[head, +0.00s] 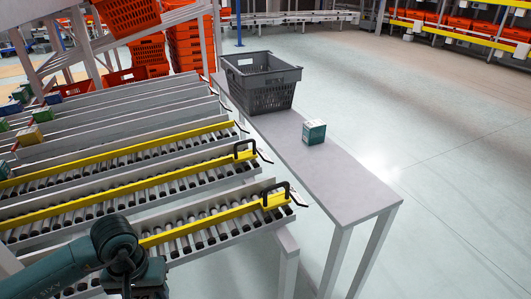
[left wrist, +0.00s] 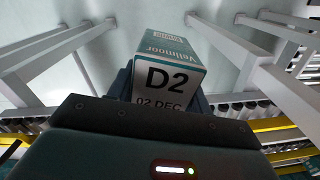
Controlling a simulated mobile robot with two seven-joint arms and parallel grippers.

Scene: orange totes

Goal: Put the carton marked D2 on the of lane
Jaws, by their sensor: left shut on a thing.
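The carton marked D2 (left wrist: 168,78) is white and teal, with "D2" and "02 DEC" printed on its near white face. It shows in the left wrist view, between the fingers of my left gripper (left wrist: 165,92), which is shut on it. In the head view my left arm comes in at the lower left over the near roller lane (head: 215,228); the held carton and the fingertips are out of sight there. No lane label is readable. My right gripper is in neither view.
A grey table (head: 345,188) holds a dark grey crate (head: 262,90) and another teal and white carton (head: 313,132). Roller lanes with yellow rails (head: 115,163) lie to the left, several small cartons at their far ends. Stacked orange totes (head: 187,45) stand behind. Floor at right is clear.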

